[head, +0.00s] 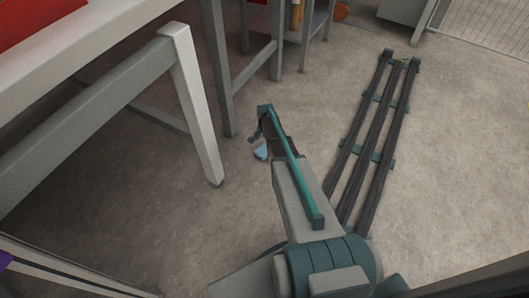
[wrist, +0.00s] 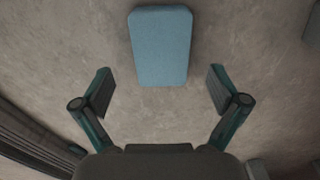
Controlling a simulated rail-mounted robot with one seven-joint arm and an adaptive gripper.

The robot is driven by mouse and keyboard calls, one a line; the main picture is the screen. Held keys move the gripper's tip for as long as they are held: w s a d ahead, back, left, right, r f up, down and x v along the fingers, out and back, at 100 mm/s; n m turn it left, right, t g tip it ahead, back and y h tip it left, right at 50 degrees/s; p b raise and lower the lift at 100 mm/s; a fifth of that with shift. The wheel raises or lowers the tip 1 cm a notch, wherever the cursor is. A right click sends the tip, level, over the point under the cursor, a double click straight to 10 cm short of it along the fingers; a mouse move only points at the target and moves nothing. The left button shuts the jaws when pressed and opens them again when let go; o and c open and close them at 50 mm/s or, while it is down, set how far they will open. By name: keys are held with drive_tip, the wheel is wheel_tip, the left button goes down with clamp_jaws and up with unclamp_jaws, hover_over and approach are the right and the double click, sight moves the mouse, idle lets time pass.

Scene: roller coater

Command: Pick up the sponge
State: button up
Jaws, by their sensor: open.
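The sponge (wrist: 160,47) is a light blue rounded block lying on the grey floor at the top middle of the wrist view. In the head view a small piece of the sponge (head: 261,152) shows beside the end of my arm, which hides the rest. My gripper (wrist: 160,90) is open and empty in the wrist view. Its two fingers stand apart to the left and right, below the sponge in the picture, with a gap wider than the sponge. My gripper is also partly visible in the head view (head: 257,130), close to the sponge.
A white and grey table (head: 185,100) stands to the left, its leg reaching the floor near my arm. Another grey frame (head: 228,80) stands behind it. A dark floor rail (head: 375,130) runs to the right of my arm. The floor around the sponge is clear.

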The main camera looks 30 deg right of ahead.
sight(264, 149)
drive_tip(key=f, duration=0.1)
drive_tip(key=f+b, duration=0.1)
drive_tip(key=f, duration=0.1)
drive_tip(key=f+b, duration=0.1)
drive_tip(key=shift+a+f, duration=0.25)
drive_tip(key=shift+f, duration=0.1)
drive_tip(key=c, duration=0.9)
drive_tip(key=shift+o, duration=0.2)
drive_tip(key=shift+r, duration=0.1)
